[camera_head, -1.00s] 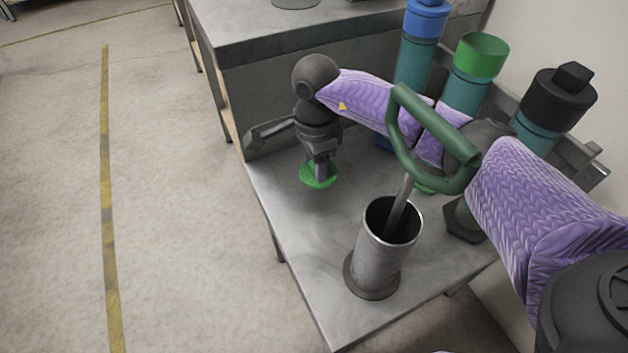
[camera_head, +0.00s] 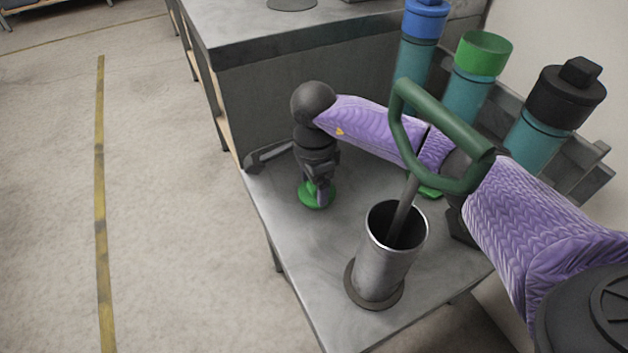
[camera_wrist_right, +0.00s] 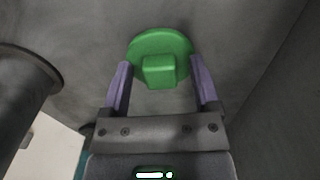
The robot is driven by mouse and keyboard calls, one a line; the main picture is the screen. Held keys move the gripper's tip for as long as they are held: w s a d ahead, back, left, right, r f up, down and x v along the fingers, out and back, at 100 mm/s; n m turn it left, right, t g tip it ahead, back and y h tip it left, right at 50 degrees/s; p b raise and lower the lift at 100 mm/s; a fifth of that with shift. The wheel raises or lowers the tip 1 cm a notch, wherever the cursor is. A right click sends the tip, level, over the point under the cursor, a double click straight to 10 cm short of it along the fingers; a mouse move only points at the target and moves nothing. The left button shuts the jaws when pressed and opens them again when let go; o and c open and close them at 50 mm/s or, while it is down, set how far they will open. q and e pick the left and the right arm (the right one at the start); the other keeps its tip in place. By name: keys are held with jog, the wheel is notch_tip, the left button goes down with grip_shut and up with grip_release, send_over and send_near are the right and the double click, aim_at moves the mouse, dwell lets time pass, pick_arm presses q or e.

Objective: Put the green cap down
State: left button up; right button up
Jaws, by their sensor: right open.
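The green cap (camera_head: 313,200) lies on the metal table, near its left edge, with its square knob facing up. It also shows in the right wrist view (camera_wrist_right: 160,48). My right gripper (camera_head: 320,192) is just above the cap and points down. In the wrist view its two purple fingers (camera_wrist_right: 161,80) stand apart on either side of the knob, open, with gaps showing. The fingers partly hide the cap in the head view. My left gripper is out of view.
A metal cylinder (camera_head: 383,272) with a green-handled rod (camera_head: 440,135) stands in front of my right forearm. Teal containers with blue (camera_head: 425,20), green (camera_head: 484,54) and black (camera_head: 558,98) tops stand behind. A grey workbench (camera_head: 290,110) lies behind the gripper. The table's front-left is clear.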

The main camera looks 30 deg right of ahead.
notch_tip(320, 180, up, 12)
jog(key=p, duration=0.5)
jog(key=shift+p, duration=0.4)
